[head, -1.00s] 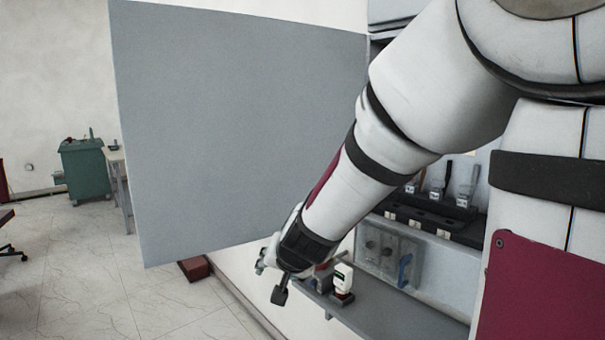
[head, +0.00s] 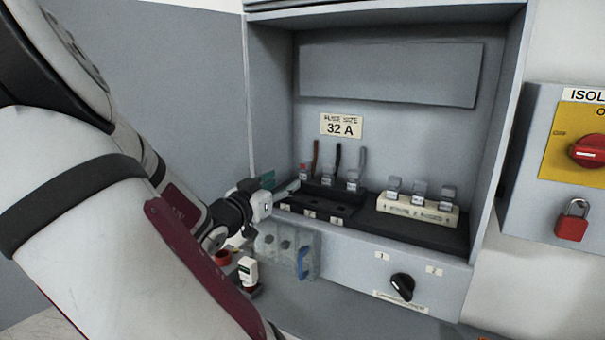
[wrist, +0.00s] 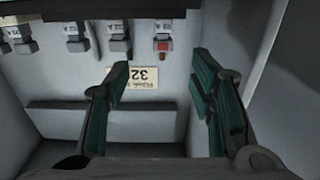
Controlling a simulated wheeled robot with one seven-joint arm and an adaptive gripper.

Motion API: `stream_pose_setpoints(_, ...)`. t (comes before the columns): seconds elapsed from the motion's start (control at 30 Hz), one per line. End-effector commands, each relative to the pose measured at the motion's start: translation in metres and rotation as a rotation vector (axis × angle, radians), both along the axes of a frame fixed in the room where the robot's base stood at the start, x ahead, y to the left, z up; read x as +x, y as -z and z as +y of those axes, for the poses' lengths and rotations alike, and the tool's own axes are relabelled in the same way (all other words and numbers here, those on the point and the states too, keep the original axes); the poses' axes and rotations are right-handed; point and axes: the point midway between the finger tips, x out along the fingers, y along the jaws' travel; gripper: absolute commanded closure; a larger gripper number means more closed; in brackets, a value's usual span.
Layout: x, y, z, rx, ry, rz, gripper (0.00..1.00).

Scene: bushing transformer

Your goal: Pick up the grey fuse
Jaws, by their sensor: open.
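A black fuse block (head: 340,207) stands in the open cabinet. On it sit several small grey-topped holders, with a brown, a black and a grey lead rising behind them. The holder at the grey lead (head: 353,180) is the rightmost of the three. I cannot tell which one is the grey fuse of the task. My gripper (head: 279,186) is at the cabinet's left side, left of the block. In the wrist view its teal fingers (wrist: 160,85) are spread and empty, with a red-marked holder (wrist: 163,45) beyond them.
The cabinet's left wall and open grey door (head: 205,75) are close to my arm. A clear box with a blue handle (head: 304,262) and a white device (head: 248,271) are below. An isolator with a red padlock (head: 572,222) is at the right.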

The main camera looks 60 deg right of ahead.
Motion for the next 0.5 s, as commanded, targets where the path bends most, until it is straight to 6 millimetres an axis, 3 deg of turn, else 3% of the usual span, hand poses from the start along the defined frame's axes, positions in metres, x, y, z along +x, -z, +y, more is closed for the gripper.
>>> stream_pose_setpoints(0.2,0.003,0.0,-0.042,0.0,0.003,0.003,0.5)
stream_pose_setpoints(0.5,0.006,0.0,-0.067,0.003,-0.001,0.001,0.5)
